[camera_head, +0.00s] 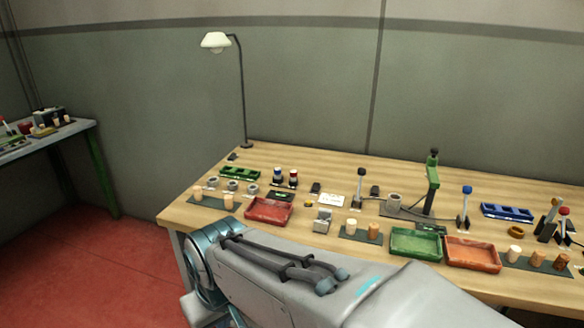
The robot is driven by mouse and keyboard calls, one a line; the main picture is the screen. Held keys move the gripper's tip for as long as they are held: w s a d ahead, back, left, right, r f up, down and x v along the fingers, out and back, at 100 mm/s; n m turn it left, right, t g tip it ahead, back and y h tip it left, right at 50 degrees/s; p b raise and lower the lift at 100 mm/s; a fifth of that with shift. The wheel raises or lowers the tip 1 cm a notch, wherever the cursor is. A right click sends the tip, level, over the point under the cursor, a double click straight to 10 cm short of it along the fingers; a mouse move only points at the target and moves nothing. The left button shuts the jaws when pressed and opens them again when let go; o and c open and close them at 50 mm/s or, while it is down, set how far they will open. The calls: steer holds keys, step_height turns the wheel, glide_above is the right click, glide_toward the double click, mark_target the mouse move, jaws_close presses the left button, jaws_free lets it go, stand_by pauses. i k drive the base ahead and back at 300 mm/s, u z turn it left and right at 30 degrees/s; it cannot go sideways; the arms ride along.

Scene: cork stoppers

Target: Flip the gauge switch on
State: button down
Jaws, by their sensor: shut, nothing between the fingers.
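I cannot tell for sure which thing is the gauge switch. Small dark blocks that could be switches stand on the wooden bench, one near the middle (315,187) and one further right (375,190). A grey block-shaped device (323,221) stands near the front edge. Any lever position on these is too small to read. My grey arm crosses the bottom of the view in front of the bench. My gripper is out of view, so its place relative to these things does not show.
The bench (290,160) is crowded. A red tray (268,211), green tray (416,245) and orange tray (472,254) line the front. Upright levers (360,187) and a tall green press (432,180) rise from it. A lamp (242,90) stands at the back left.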

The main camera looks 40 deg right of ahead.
mark_target(315, 187)
steer(key=z, duration=0.95)
steer(key=i, duration=0.95)
steer(key=z, duration=0.95)
